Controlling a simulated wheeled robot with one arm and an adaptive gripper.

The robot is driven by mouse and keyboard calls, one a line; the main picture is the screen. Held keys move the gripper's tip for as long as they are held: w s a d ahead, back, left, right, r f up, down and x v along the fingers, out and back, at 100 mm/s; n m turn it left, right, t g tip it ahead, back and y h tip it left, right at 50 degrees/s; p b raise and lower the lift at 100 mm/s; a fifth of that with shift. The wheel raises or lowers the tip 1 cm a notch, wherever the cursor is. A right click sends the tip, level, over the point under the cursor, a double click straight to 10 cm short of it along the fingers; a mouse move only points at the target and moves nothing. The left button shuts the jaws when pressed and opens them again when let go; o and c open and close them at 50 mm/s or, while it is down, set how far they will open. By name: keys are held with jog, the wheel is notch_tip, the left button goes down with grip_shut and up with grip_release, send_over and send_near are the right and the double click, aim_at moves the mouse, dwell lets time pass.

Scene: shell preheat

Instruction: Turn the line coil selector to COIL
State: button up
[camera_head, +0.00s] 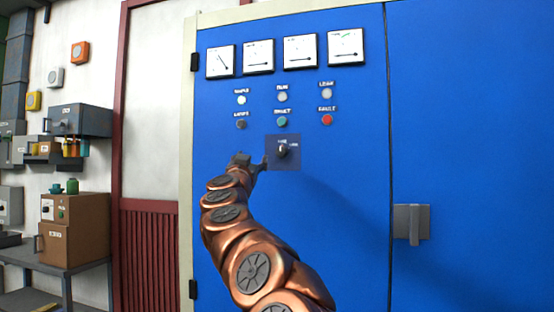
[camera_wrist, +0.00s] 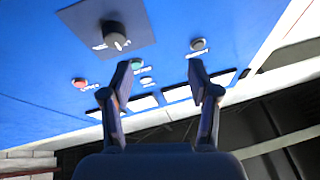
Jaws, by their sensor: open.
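The selector (camera_head: 282,151) is a dark rotary knob on a dark square plate (camera_head: 292,164) on the front of the blue cabinet. Small white labels sit above and to the right of the knob, too small to read. The knob also shows in the wrist view (camera_wrist: 115,36), upper left, where the picture is upside down. My gripper (camera_head: 262,163) is just left of the plate in the head view. In the wrist view my gripper (camera_wrist: 162,83) has its two fingers spread, with nothing between them. The knob lies apart from the fingers.
Above the plate are several buttons and lamps, with a green button (camera_head: 282,122) and a red button (camera_head: 327,120). Several meters (camera_head: 300,52) line the cabinet top. A grey door handle (camera_head: 411,223) sticks out at right. A bench (camera_head: 62,268) with boxes stands at left.

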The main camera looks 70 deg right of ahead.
aim_at(280, 152)
jog(key=shift+s+d+r+m+g+p, duration=0.35)
jog(key=shift+s+d+g+p, duration=0.25)
jog(key=shift+d, duration=1.1)
jog(key=shift+s+d+r+m+g+p, duration=0.35)
jog(key=shift+s+d+g, duration=0.3)
jog(key=shift+d, duration=1)
jog(key=shift+s+d+r+m+g+p, duration=0.4)
jog(key=shift+s+d, duration=0.4)
jog(key=shift+d, duration=0.9)
jog(key=shift+f, duration=0.1)
jog(key=c, duration=1.2)
